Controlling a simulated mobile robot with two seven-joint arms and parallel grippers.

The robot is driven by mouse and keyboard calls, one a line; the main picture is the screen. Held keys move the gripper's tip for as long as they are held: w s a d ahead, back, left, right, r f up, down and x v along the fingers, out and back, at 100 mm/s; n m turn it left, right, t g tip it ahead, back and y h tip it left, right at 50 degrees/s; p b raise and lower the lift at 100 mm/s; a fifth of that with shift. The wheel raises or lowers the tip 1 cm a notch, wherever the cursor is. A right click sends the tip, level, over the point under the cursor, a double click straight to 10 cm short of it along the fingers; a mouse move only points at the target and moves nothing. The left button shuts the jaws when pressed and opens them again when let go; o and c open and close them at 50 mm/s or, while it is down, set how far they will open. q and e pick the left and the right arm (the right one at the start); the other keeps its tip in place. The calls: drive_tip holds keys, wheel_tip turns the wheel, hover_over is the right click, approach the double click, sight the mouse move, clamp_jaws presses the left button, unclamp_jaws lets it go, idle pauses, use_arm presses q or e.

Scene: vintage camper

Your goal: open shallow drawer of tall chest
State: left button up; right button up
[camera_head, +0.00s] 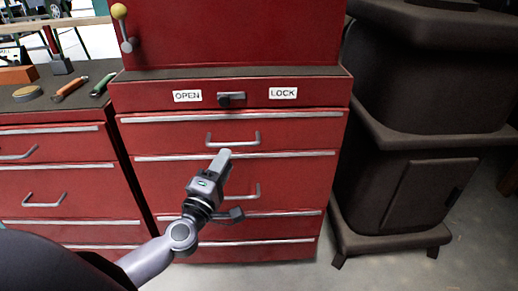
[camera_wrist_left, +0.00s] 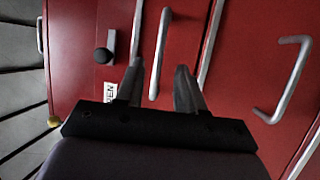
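The tall red chest (camera_head: 232,95) stands in the middle of the head view with its drawers closed. Its shallow upper drawer (camera_head: 165,136) has a silver bar handle (camera_head: 233,142). In the left wrist view, where the chest appears turned sideways, this handle (camera_wrist_left: 160,55) shows between my fingers. My left gripper (camera_head: 228,186) is in front of the chest, below that handle in the head view. It is open and empty, and its two fingers (camera_wrist_left: 160,78) are apart. I see no contact with the handle. My right gripper is not in view.
A black knob (camera_head: 231,99) sits between the OPEN and LOCK labels above the drawer. A lower drawer handle (camera_head: 256,191) is partly hidden by my gripper. A red cabinet (camera_head: 55,165) with tools stands left. A dark stove (camera_head: 425,120) stands right.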

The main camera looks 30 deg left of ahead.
sight(234, 146)
use_arm(q)
drive_tip(key=shift+b+x, duration=0.3)
drive_tip(key=shift+x, duration=3.3)
drive_tip(key=shift+c, duration=0.3)
clamp_jaws()
